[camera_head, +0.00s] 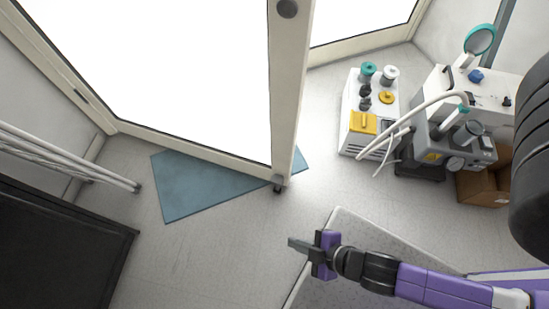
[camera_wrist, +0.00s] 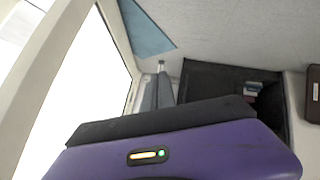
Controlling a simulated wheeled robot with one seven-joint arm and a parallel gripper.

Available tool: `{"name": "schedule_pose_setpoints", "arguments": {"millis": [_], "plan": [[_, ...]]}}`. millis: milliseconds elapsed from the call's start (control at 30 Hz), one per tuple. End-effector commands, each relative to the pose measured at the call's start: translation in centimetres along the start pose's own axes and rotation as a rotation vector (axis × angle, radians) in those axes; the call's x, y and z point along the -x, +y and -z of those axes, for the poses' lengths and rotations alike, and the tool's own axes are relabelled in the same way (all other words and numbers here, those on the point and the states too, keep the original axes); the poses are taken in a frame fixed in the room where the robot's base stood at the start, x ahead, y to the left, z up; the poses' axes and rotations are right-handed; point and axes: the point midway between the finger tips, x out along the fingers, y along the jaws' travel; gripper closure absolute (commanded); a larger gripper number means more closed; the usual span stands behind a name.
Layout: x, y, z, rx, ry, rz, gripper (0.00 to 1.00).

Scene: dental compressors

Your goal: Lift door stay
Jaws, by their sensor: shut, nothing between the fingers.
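The door stay (camera_head: 278,186) is a small dark fitting at the bottom corner of the open glass door (camera_head: 284,110), close to the floor in the head view. My gripper (camera_head: 298,245) is below and slightly right of the stay in the picture, apart from it. Its fingers are together, point left and hold nothing. In the wrist view my purple gripper body fills the lower part, and the pale door frame (camera_wrist: 50,70) runs up the left side. I cannot make out the stay there.
A blue mat (camera_head: 190,190) lies under the door. Dental compressors (camera_head: 372,110) and a cardboard box (camera_head: 482,187) stand at the right. A dark cabinet (camera_head: 60,245) and a white rack (camera_head: 70,152) are at the left. Floor between cabinet and gripper is clear.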

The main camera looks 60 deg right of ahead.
Motion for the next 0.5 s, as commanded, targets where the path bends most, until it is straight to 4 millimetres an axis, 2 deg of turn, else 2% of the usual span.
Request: {"name": "schedule_pose_setpoints", "arguments": {"millis": [33, 200, 300, 367, 500], "plan": [[-4.7, -2.4, -3.7, 0.082, -0.058, 0.021, 1.00], [-14.3, -6.8, -12.5, 0.381, -0.267, 0.083, 1.00], [-19.4, -8.1, -16.9, 0.565, -0.389, 0.106, 1.00], [-22.3, -8.4, -19.1, 0.677, -0.461, 0.114, 1.00], [-28.4, -7.6, -23.3, 0.937, -0.636, 0.113, 1.00]]}}
